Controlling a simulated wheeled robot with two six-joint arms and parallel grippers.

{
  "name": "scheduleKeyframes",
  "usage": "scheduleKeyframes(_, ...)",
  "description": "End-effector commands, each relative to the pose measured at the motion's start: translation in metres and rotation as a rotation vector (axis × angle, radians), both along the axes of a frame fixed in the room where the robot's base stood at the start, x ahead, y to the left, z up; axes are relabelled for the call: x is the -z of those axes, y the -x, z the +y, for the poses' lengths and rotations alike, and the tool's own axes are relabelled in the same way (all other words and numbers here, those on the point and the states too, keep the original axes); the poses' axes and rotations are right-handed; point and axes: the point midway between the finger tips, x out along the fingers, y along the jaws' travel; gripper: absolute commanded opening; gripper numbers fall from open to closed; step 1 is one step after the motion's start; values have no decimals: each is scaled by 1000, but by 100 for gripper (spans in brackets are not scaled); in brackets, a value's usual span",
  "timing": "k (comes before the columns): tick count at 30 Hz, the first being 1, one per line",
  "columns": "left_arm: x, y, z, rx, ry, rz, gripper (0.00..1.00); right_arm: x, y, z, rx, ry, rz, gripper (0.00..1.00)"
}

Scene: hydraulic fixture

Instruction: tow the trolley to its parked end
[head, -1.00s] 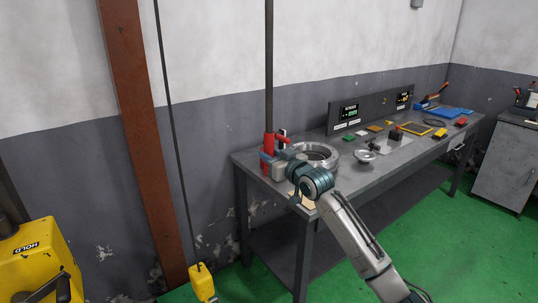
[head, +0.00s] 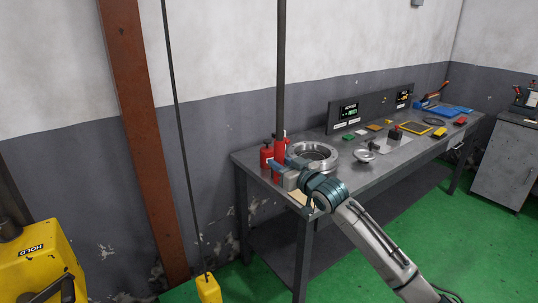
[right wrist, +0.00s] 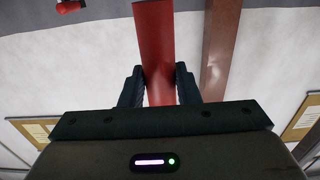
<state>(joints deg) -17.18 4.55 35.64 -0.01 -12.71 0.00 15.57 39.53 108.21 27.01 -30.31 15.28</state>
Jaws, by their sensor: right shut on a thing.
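A dark upright pole (head: 282,70) comes down from above the picture and ends in a red grip (head: 279,152) over the near left corner of the workbench. My right gripper (head: 280,168) is shut on this red grip. In the right wrist view the red grip (right wrist: 155,45) stands between the two dark fingers. The trolley itself does not show; the pole's top is out of the picture. My left gripper is not in view.
A red bottle-like thing (head: 266,156) stands close left of the grip. A metal ring (head: 313,154) lies on the workbench (head: 345,178) just right of it. A yellow pendant (head: 208,289) hangs on a dark cable at lower left. A yellow machine (head: 35,255) stands far left.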

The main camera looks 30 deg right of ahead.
Motion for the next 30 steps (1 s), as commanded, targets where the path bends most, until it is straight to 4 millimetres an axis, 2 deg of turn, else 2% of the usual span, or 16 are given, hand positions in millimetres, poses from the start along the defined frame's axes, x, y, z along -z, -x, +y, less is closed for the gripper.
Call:
scheduleKeyframes(17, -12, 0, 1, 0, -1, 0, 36, 1, 29, -3, 1, 2, 6, 5)
scheduleKeyframes(18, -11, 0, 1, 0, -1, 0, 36, 2, 29, -3, 1, 0, 4, 35)
scheduleKeyframes(21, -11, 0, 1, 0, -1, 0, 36, 1, 28, -2, 1, 0, 3, 54)
scheduleKeyframes(30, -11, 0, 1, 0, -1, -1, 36, 1, 28, -2, 0, 0, 1, 54)
